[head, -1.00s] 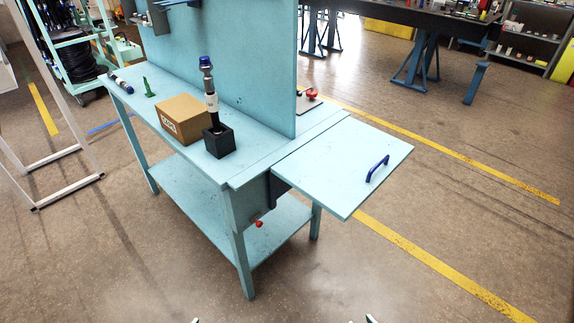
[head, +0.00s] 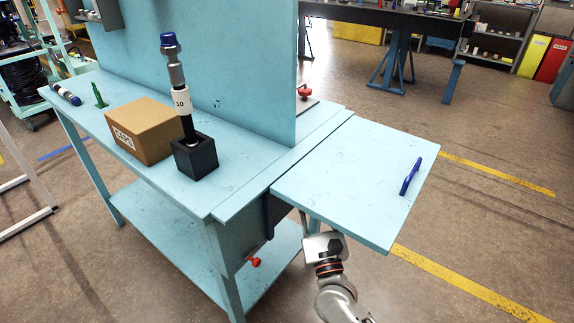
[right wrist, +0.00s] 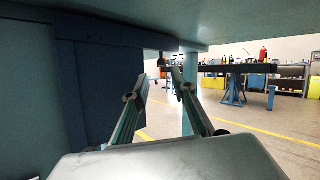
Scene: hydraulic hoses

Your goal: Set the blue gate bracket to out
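A dark blue bracket (right wrist: 105,90) shows in the right wrist view, against the bench's end under the flap, its top arm running right beneath the board. In the head view only a dark blue strip (head: 275,212) of it shows below the flap's hinge side. A small dark peg (right wrist: 161,60) hangs at the arm's far end. The light blue flap (head: 345,185) stands out level from the bench, with a blue handle (head: 411,176). My right gripper (right wrist: 160,83) is open and empty under the flap, its fingertips apart on both sides below the peg. My left gripper is out of view.
The bench top (head: 235,187) carries a cardboard box (head: 145,130) and a hose standing in a black block (head: 195,158). A red knob (head: 254,262) sticks out low on the bench's end. Floor right of the flap is free.

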